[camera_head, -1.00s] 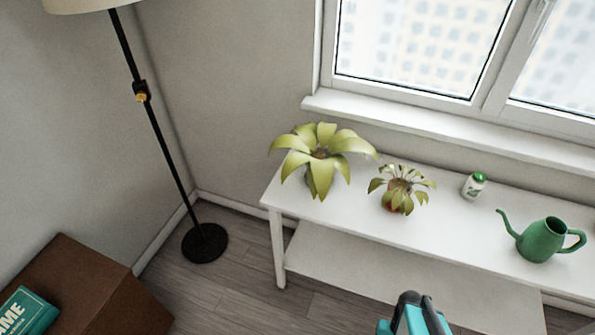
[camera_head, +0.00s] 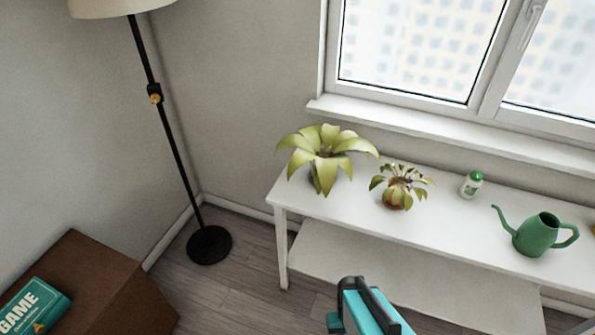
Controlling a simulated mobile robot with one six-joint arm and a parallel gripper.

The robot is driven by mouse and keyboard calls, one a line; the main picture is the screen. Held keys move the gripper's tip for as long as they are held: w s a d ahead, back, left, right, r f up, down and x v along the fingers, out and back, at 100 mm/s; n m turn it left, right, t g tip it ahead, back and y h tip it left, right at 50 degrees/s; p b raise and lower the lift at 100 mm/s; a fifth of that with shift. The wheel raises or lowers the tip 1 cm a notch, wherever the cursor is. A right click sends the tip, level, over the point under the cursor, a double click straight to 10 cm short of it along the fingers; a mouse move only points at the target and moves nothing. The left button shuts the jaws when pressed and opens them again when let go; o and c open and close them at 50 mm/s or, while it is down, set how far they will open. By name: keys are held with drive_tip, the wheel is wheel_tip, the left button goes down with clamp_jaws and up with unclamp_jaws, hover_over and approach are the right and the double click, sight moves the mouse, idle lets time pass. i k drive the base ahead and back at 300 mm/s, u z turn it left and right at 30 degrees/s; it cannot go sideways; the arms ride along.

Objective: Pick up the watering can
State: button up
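The green watering can (camera_head: 537,236) stands upright on the white table (camera_head: 455,240) at the right of the view. Its spout points left and its handle is on the right. My gripper (camera_head: 352,290) shows at the bottom middle, in front of the table and well left of the can, apart from it. Its fingers overlap in this view, so I cannot tell whether they are open or shut.
A floor lamp (camera_head: 180,155) and a brown box (camera_head: 95,285) with a book (camera_head: 32,305) are at left.

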sight(538, 232)
drive_tip(key=z, duration=0.4)
drive_tip(key=k, duration=0.15)
drive_tip(key=u, duration=1.6)
drive_tip(key=k, duration=0.95)
drive_tip(key=z, duration=0.5)
drive_tip(key=k, duration=0.45)
drive_tip(key=z, duration=0.5)
drive_tip(key=i, duration=1.7)
drive_tip(key=u, duration=0.3)
